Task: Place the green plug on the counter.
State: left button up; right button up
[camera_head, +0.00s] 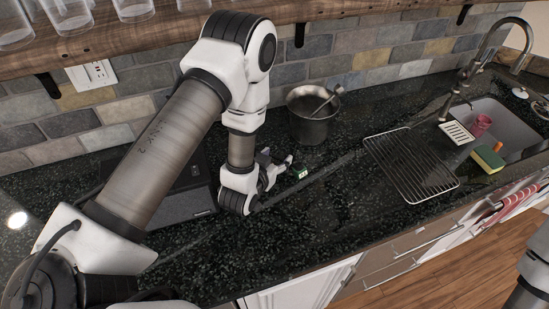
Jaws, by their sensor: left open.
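The green plug (300,172) is a small dark-green piece at the dark stone counter (330,215), in front of the metal pot. My left gripper (284,170) is low over the counter, just left of the plug, with its fingers pointing right toward it. It is open. The plug looks at or very near the fingertips; I cannot tell whether they touch it. My left wrist and forearm hide part of the counter behind them. Only a bit of my right arm shows at the lower right edge, and its gripper is out of view.
A metal pot (312,117) with a utensil stands behind the plug. A wire rack (410,165) lies to the right, beside the sink (508,125) with a sponge (488,158). A dark appliance (180,190) is behind my left arm. The front counter is clear.

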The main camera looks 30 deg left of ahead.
pick_arm(q)
jog(key=shift+s, duration=0.1)
jog(key=b+v, duration=0.2)
jog(key=v, duration=0.3)
jog(key=shift+s+f, duration=0.15)
jog(key=shift+s, duration=0.1)
jog(key=p+v, duration=0.6)
jog(key=shift+r+p, duration=0.3)
